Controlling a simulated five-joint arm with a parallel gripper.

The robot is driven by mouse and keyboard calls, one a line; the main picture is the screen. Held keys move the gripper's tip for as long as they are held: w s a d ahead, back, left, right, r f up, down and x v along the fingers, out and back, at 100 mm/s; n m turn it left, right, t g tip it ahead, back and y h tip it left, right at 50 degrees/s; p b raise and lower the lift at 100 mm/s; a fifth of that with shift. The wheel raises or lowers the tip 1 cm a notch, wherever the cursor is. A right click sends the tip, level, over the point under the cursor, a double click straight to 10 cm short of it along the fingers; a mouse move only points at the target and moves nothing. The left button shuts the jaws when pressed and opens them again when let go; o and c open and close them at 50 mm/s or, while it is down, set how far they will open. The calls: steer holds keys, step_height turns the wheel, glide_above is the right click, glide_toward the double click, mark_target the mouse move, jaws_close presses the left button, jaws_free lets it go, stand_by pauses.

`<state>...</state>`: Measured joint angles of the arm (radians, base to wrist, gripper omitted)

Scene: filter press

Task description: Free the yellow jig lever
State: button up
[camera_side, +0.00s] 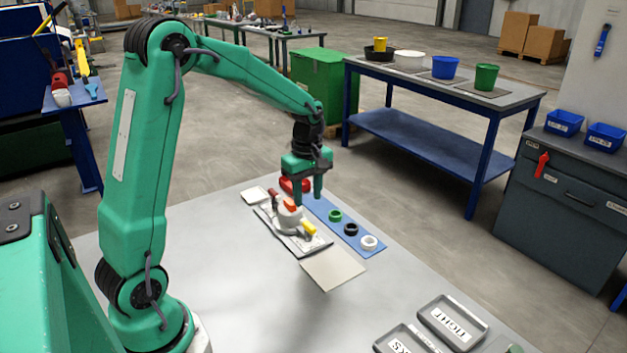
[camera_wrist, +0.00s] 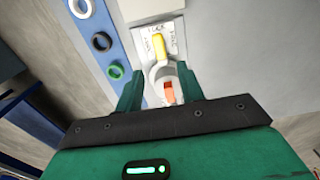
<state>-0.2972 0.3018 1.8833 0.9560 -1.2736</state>
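The yellow jig lever (camera_side: 308,228) is on the white jig (camera_side: 293,238). In the wrist view the yellow lever (camera_wrist: 159,47) points away from my gripper, toward lettering on the plate that seems to read LOCK. An orange-red part (camera_wrist: 169,93) sits on the jig's round body, nearer my gripper; it also shows in the side view (camera_side: 290,205). My gripper (camera_side: 310,200) is above the table near the jig, fingers down. In the wrist view my gripper (camera_wrist: 157,70) is open, its fingers apart with nothing held; the lever shows beyond the fingertips.
A blue strip (camera_side: 319,208) beside the jig holds a green ring (camera_side: 335,216), a black ring (camera_side: 351,230) and a white ring (camera_side: 369,243). A grey square plate (camera_side: 333,269) lies in front. Labelled trays (camera_side: 478,338) stand at the lower right. The table's left part is clear.

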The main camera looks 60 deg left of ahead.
mark_target(308, 223)
steer(key=shift+f, duration=0.15)
steer(key=shift+f, duration=3.8)
jaws_close()
